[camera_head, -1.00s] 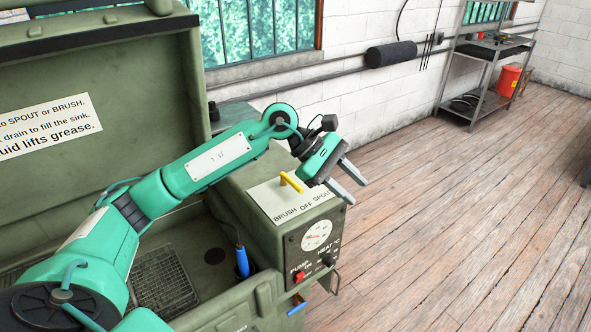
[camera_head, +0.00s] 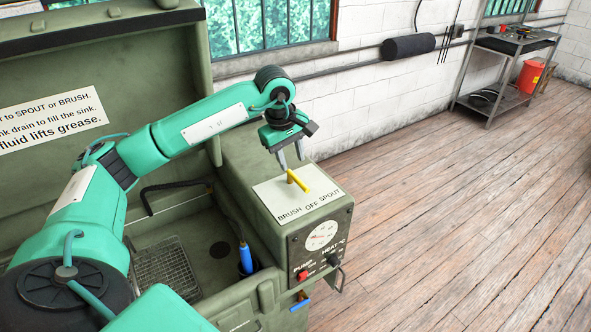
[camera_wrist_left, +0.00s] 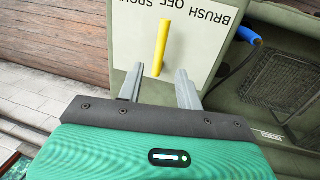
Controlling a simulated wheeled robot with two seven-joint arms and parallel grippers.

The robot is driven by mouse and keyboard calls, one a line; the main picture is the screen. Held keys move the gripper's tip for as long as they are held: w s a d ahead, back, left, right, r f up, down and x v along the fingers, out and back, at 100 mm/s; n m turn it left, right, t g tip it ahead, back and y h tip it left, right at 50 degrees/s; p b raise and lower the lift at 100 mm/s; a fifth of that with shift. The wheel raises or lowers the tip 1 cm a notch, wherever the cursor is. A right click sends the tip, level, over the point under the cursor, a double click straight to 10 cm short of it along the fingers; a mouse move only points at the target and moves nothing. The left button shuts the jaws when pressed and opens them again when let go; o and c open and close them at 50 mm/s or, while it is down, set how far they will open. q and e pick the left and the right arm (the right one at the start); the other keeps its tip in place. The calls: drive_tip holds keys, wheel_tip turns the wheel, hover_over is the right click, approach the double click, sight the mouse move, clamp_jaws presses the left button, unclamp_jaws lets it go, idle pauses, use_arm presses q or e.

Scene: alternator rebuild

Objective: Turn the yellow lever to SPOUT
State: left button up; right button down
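The yellow lever (camera_head: 301,182) sits on a white label plate (camera_head: 272,195) marked BRUSH, OFF and SPOUT, on top of the green control box. Its free end points toward OFF. It also shows in the left wrist view (camera_wrist_left: 162,48), just beyond the fingers and lined up with the gap between them. My left gripper (camera_head: 291,160) is open and empty, pointing down above and behind the lever; its two fingers show apart in the left wrist view (camera_wrist_left: 159,84). I see no contact with the lever. My right gripper is not in view.
The box front has a gauge (camera_head: 322,235), a red switch (camera_head: 302,275) and a black knob (camera_head: 333,259). The sink holds a wire basket (camera_head: 166,268) and a blue-handled tool (camera_head: 245,258). The raised lid (camera_head: 150,70) stands behind my arm. Floor to the right is clear.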

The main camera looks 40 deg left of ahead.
sight(296, 178)
use_arm(q)
drive_tip(key=f, duration=0.4)
drive_tip(key=w+f+p, duration=0.1)
drive_tip(key=f, duration=0.1)
drive_tip(key=shift+d, duration=0.25)
drive_tip(key=shift+c, duration=0.5)
clamp_jaws()
